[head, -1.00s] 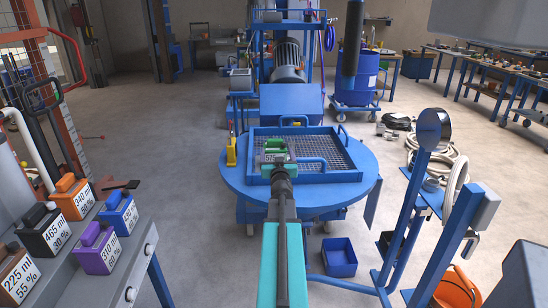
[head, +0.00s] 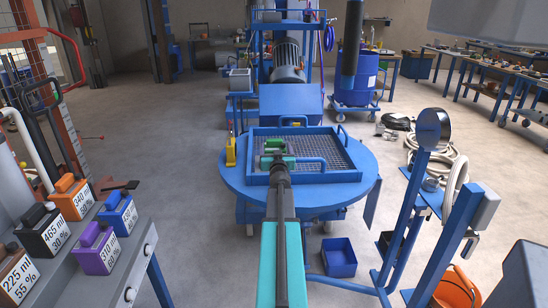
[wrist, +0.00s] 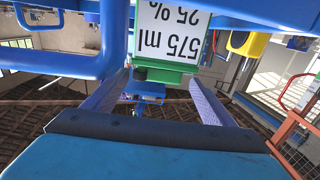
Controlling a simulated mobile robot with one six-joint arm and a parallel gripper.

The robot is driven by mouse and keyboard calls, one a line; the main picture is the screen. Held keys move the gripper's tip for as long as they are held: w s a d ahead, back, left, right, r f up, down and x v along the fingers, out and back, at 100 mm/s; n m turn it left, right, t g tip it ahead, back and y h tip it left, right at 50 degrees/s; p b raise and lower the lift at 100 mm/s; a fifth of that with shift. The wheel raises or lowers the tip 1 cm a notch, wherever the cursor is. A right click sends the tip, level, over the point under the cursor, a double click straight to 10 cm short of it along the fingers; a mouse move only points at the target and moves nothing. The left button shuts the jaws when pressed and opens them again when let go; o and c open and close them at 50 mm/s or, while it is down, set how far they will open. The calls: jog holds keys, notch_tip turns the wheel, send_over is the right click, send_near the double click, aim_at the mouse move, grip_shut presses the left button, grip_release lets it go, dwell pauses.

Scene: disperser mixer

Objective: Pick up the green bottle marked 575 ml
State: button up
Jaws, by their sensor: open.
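The green bottle (head: 274,144) stands in the blue-rimmed tray with a grid floor (head: 330,147) on the round blue table. In the wrist view the bottle (wrist: 168,66) shows upside down, with a white label reading 575 ml, 25 %. My gripper (head: 276,160) is in front of the bottle and hides most of its label in the head view. In the wrist view my gripper (wrist: 158,80) is open, its two fingers left and right of the bottle's green edge. I cannot tell whether the fingertips reach past the bottle's front face.
A yellow item (head: 230,152) stands left of the tray. Other labelled bottles, orange, purple, blue and black, stand on the bench (head: 120,262) at left. Blue posts (head: 408,220) rise at right.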

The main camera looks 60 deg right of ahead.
aim_at(275, 143)
jog(key=shift+w+d, duration=0.1)
jog(key=shift+r+x, duration=0.1)
jog(key=shift+x, duration=0.7)
jog(key=shift+r+x, duration=0.15)
jog(key=shift+x, duration=1.55)
jog(key=shift+w, duration=0.1)
jog(key=shift+c, duration=0.3)
jog(key=c, duration=1.5)
jog(key=shift+r, duration=0.15)
notch_tip(275, 143, up, 10)
jog(key=p, duration=0.8)
